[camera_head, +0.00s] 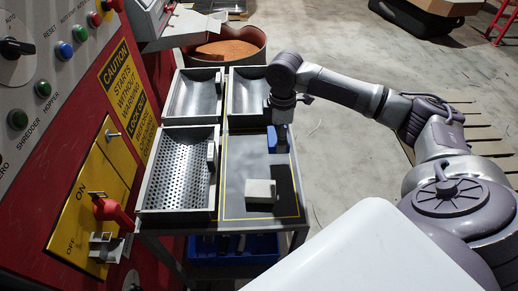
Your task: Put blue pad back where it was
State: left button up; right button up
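The blue pad (277,141) is at the far end of the dark, yellow-lined table area (236,178), directly below my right gripper (281,122). My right arm reaches in from the right and its gripper points down at the pad. The fingers are small and partly hidden, so I cannot tell whether they are shut on the pad or whether it touches the table. A light grey block (261,191) sits nearer on the same dark area. My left gripper is not in view.
A perforated tray (145,190) stands left of the dark area. Two metal trays (168,98) (231,100) stand behind. A round bin of copper-coloured scrap (261,42) is beyond them. A red control panel with a yellow plate (70,215) borders the left. A blue crate (232,258) sits below the table.

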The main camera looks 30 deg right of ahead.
send_over(259, 156)
notch_tip(259, 156, down, 3)
jog(key=shift+f, duration=0.15)
jog(key=shift+f+p, duration=0.35)
jog(key=shift+f, duration=1.75)
jog(key=o, duration=0.8)
jog(key=shift+c, duration=0.2)
notch_tip(259, 156, up, 12)
